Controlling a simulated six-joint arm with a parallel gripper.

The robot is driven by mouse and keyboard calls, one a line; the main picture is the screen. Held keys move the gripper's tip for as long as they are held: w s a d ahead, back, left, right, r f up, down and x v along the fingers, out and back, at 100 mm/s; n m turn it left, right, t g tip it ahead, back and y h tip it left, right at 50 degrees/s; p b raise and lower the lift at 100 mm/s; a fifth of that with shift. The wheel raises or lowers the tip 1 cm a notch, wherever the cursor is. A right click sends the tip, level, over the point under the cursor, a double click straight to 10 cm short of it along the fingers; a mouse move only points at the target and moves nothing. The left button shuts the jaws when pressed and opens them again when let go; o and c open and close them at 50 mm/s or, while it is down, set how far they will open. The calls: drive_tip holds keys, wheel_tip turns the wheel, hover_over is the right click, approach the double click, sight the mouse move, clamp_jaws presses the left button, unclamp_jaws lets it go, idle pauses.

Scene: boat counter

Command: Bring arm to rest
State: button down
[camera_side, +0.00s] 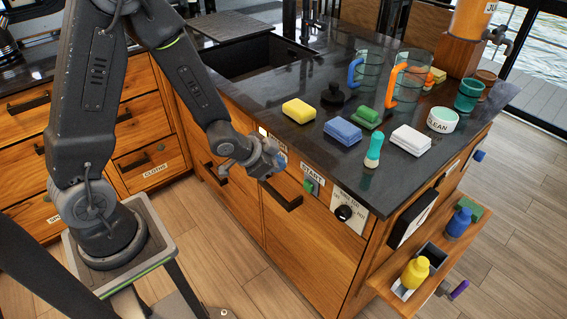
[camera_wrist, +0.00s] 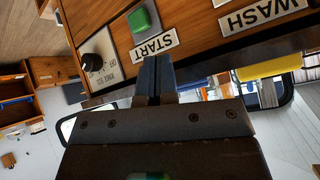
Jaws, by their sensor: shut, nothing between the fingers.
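My gripper (camera_side: 270,166) is in front of the wooden counter front, just left of the green START button (camera_side: 309,186) and below the dark worktop's edge. Its two dark fingers are together and empty in the wrist view (camera_wrist: 157,72). There the fingertips are close to the START label, and the green button (camera_wrist: 143,18) shows beyond them. I cannot tell whether the fingers touch the panel. My arm reaches down from the upper left in the side view, bent at the elbow.
The black worktop (camera_side: 250,52) holds a yellow sponge (camera_side: 298,111), a blue sponge (camera_side: 342,131), a teal-and-white bottle (camera_side: 373,151) and glass mugs. A black knob (camera_side: 344,212) is right of the button. An open side shelf holds a yellow bottle (camera_side: 415,272). Floor below is clear.

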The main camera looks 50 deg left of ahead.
drive_tip(key=s+r+n+g+y, duration=0.1)
drive_tip(key=s+r+n, duration=0.1)
drive_tip(key=s+r, duration=0.5)
drive_tip(key=s+r+n+g+y, duration=0.1)
drive_tip(key=s+r+n+y, duration=0.15)
drive_tip(key=r, duration=0.85)
drive_tip(key=s+d+r+g+h, duration=0.1)
drive_tip(key=s+d+r+h, duration=0.1)
drive_tip(key=s, duration=0.6)
drive_tip(key=shift+v, duration=0.85)
drive_tip(key=shift+w+d+n, duration=0.1)
drive_tip(key=shift+w+n, duration=0.05)
drive_tip(key=shift+n, duration=0.1)
idle(4.3)
